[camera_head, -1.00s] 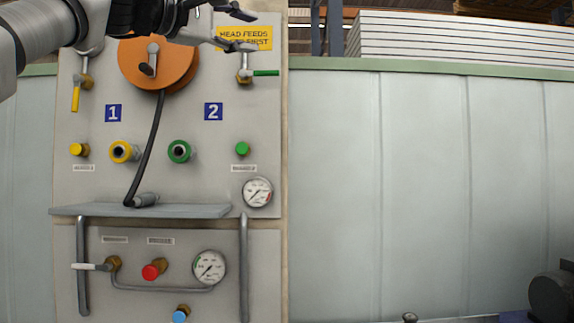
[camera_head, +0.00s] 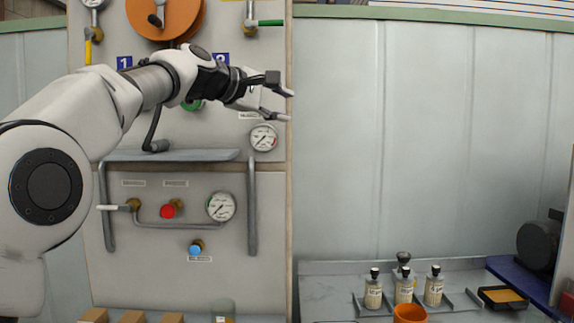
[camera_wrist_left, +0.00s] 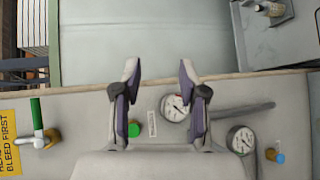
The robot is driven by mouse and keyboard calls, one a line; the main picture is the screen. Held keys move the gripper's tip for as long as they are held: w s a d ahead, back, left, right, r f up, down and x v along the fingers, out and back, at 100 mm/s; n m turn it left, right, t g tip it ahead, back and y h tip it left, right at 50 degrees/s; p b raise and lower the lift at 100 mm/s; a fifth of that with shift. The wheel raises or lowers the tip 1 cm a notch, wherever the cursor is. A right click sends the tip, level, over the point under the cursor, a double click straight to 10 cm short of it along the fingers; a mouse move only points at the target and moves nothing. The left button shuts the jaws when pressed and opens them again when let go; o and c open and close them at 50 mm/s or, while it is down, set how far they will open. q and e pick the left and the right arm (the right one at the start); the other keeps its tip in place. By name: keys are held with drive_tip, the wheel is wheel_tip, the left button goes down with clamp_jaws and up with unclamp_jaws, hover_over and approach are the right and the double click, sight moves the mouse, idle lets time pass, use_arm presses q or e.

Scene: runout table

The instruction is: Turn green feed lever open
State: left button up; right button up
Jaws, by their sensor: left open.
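The green feed lever (camera_head: 268,22) sits near the panel's upper right, its handle lying level and pointing right from a brass valve. In the left wrist view the green lever (camera_wrist_left: 37,114) is at the left edge, clear of the fingers. My left gripper (camera_head: 285,104) is open and empty, below the lever and just above the upper pressure gauge (camera_head: 264,137). In the left wrist view my left gripper (camera_wrist_left: 158,70) has its fingers apart, with a green knob (camera_wrist_left: 134,130) and the gauge behind them. My right gripper is out of view.
My left arm covers the panel's middle. An orange reel (camera_head: 185,22), a yellow lever (camera_head: 88,50) and a grey shelf (camera_head: 190,155) are on the panel. Bottles (camera_head: 404,287) and an orange cup (camera_head: 408,313) stand on the bench at lower right. The wall right of the panel is clear.

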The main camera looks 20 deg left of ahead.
use_arm(q)
drive_tip(key=w+f+g+y, duration=0.1)
drive_tip(key=w+f, duration=0.4)
drive_tip(key=f, duration=0.8)
drive_tip(key=shift+f+n+g, duration=0.35)
drive_tip(key=shift+n+g, duration=0.05)
drive_tip(key=shift+g, duration=0.1)
drive_tip(key=shift+w+f, duration=0.1)
